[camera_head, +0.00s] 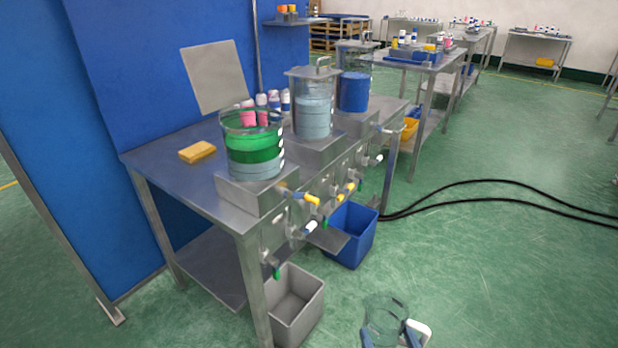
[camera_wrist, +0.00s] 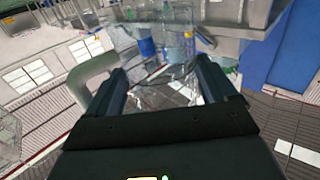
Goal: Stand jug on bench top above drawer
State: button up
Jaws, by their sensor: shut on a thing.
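The jug (camera_head: 385,312) is clear and looks empty; it shows at the bottom of the head view, in front of the bench and apart from it. My gripper (camera_head: 390,335) is shut on the jug, with a finger on each side. In the wrist view the clear jug (camera_wrist: 165,72) shows between the fingers, and a pale curved handle (camera_wrist: 88,75) shows to the left. The steel bench top (camera_head: 165,150) stands to the left in the head view. A grey panel (camera_head: 328,238) juts out under its front edge; I cannot tell if it is the drawer.
A clear tank with green liquid (camera_head: 252,150) and two more tanks stand along the bench. A yellow sponge (camera_head: 197,152) lies at the left, with bare top around it. Taps (camera_head: 308,198) project from the front. Grey (camera_head: 295,305) and blue (camera_head: 352,240) bins stand below. Black hoses (camera_head: 500,190) cross the floor.

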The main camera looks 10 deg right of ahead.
aim_at(384, 104)
jog(key=i+l+z, duration=0.75)
jog(key=z, duration=0.15)
jog(key=i+l+z, duration=0.1)
jog(key=i+z, duration=0.4)
jog(key=i+l+u, duration=0.2)
jog(key=i, duration=0.3)
jog(key=i+l+u, duration=0.1)
jog(key=i+u, duration=0.15)
jog(key=i, duration=0.3)
jog(key=i+l+u, duration=0.2)
jog(key=i, duration=0.3)
jog(key=i+l+u, duration=0.2)
jog(key=u, duration=0.25)
jog(key=i+l+u, duration=0.25)
jog(key=u, duration=0.2)
jog(key=i+l+u, duration=0.15)
jog(key=l+u, duration=0.25)
jog(key=i+l+u, duration=0.1)
jog(key=l+u, duration=0.35)
